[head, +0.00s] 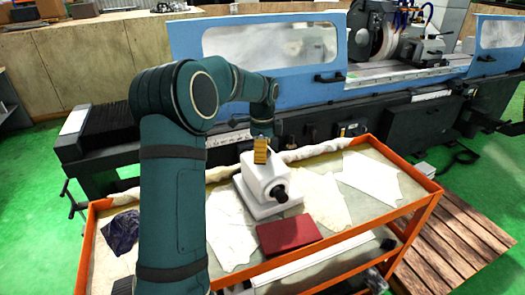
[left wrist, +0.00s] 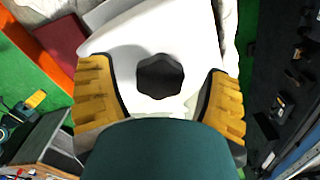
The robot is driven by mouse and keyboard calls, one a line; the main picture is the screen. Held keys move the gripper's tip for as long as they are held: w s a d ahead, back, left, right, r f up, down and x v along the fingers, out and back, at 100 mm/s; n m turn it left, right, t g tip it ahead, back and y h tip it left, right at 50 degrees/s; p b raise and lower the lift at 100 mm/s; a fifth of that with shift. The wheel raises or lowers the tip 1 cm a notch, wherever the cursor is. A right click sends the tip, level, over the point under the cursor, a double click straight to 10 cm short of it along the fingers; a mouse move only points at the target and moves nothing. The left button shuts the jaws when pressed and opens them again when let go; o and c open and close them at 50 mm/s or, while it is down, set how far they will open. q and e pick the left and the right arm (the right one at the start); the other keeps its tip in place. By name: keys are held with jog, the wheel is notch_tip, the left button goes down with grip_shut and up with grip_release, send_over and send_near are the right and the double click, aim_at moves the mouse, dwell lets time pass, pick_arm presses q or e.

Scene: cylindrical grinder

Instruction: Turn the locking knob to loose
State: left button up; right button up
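A white device (head: 262,183) stands on the trolley with a black round knob (head: 280,193) on its near face. The left wrist view shows a black faceted knob (left wrist: 160,76) on a white body (left wrist: 150,40). I cannot tell whether this is the same knob. My left gripper (head: 261,150) is at the top of the device in the head view, its yellow pads pointing down. In the left wrist view my left gripper (left wrist: 157,98) is open, one finger on each side of the faceted knob, with visible gaps. My right gripper is not in view.
The orange-edged trolley (head: 420,217) carries white sheets (head: 370,176), a dark red book (head: 290,233) and a dark cloth (head: 121,231). The blue and black grinder (head: 262,51) stands close behind. A wooden pallet (head: 455,250) lies at right.

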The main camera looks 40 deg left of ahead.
pick_arm(q)
jog(key=c, duration=1.1)
